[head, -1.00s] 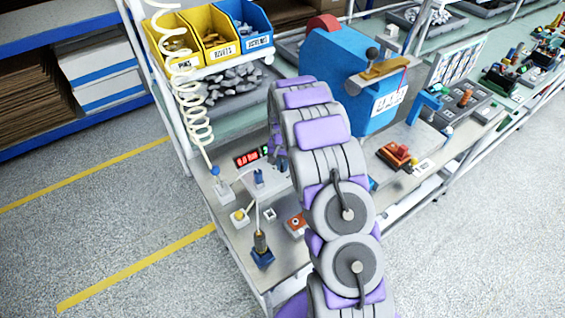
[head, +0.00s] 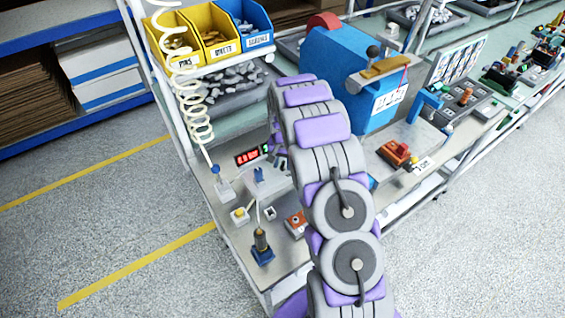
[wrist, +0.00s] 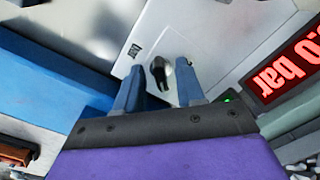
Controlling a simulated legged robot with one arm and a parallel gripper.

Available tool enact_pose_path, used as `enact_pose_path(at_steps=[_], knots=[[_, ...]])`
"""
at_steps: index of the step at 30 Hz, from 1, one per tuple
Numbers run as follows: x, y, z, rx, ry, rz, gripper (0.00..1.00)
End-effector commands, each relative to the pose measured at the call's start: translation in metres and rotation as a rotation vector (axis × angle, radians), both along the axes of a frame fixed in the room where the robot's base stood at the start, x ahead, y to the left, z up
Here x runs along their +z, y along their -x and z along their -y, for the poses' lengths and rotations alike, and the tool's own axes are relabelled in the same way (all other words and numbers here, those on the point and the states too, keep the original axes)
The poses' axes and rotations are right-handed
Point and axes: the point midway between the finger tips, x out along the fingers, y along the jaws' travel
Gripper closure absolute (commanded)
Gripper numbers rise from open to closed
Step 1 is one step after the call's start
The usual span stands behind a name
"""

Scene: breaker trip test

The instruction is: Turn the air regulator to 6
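A black knob (wrist: 160,72) stands on a pale metal panel (wrist: 205,35) in the wrist view, near a small dark label. The display also shows in the head view (head: 247,157), too small to read surely. My gripper (wrist: 160,68) has its two blue fingers apart, one to each side of the knob in the picture. I cannot tell whether they touch it. In the head view my arm hides most of the gripper and the knob.
A blue machine (head: 340,65) stands to the right of the arm on the bench. Yellow and blue bins (head: 213,50) sit behind on a shelf. A coiled white hose (head: 185,80) hangs at left. A small blue-based fixture (head: 262,250) stands near the front edge.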

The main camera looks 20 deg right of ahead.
Motion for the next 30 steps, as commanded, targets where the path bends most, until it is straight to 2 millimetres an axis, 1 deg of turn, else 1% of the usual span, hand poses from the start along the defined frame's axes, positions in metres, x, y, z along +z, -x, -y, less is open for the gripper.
enact_pose_path(at_steps=[5,8,11,15,24,27,30], knots=[[0.003,-0.001,0.0,0.0,0.0,0.001,0.62],[0.013,-0.001,0.0,0.0,0.001,0.003,0.62],[0.03,-0.002,0.0,0.001,0.001,0.005,0.62],[0.063,-0.002,0.0,0.0,0.001,0.005,0.62],[0.128,-0.002,0.001,0.0,0.001,0.005,0.62],[0.147,-0.002,0.001,0.0,0.001,0.004,0.62],[0.159,-0.003,0.001,0.0,0.001,0.004,0.62]])
